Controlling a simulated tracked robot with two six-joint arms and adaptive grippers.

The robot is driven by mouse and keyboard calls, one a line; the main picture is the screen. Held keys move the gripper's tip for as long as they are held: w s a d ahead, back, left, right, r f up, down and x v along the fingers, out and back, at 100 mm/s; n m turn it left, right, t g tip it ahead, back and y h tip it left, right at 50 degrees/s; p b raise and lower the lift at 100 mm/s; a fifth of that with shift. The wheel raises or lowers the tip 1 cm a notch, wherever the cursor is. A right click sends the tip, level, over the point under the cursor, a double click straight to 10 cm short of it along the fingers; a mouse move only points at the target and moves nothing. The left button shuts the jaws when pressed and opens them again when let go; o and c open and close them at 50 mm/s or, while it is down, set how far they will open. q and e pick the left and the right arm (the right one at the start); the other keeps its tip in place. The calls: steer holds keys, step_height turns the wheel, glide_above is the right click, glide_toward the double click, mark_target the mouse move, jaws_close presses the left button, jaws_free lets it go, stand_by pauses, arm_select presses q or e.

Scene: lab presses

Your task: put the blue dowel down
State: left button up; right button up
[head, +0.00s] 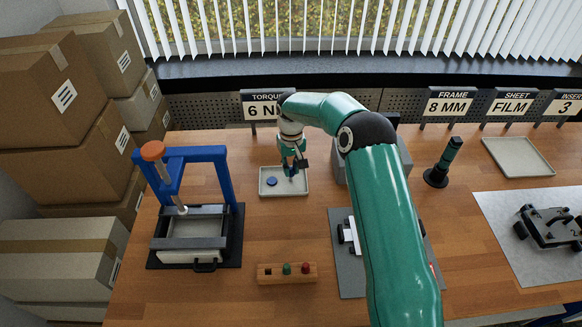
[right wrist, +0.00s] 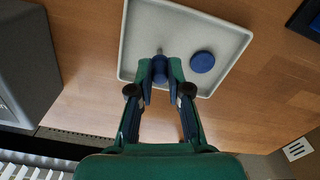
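My right gripper (head: 291,173) is over the pale shallow tray (head: 299,190) at the back middle of the table. In the right wrist view my right gripper (right wrist: 162,68) has its fingertips closed around the blue dowel (right wrist: 160,72), seen nearly end-on with a small grey tip. I cannot tell whether the dowel touches the tray floor. A flat round blue disc (head: 272,181) lies in the tray, left of the gripper; it also shows in the right wrist view (right wrist: 202,62), beside the dowel and apart from it. My left gripper is out of view.
A blue-framed press (head: 222,155) stands left of the tray. A grey box (head: 340,170) is close on its right. Bare wood lies in front of the tray.

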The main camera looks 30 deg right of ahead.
mark_target(291, 169)
steer(key=o, duration=0.3)
step_height(291, 169, up, 12)
steer(key=shift+r, duration=0.15)
stand_by(0.5)
stand_by(0.4)
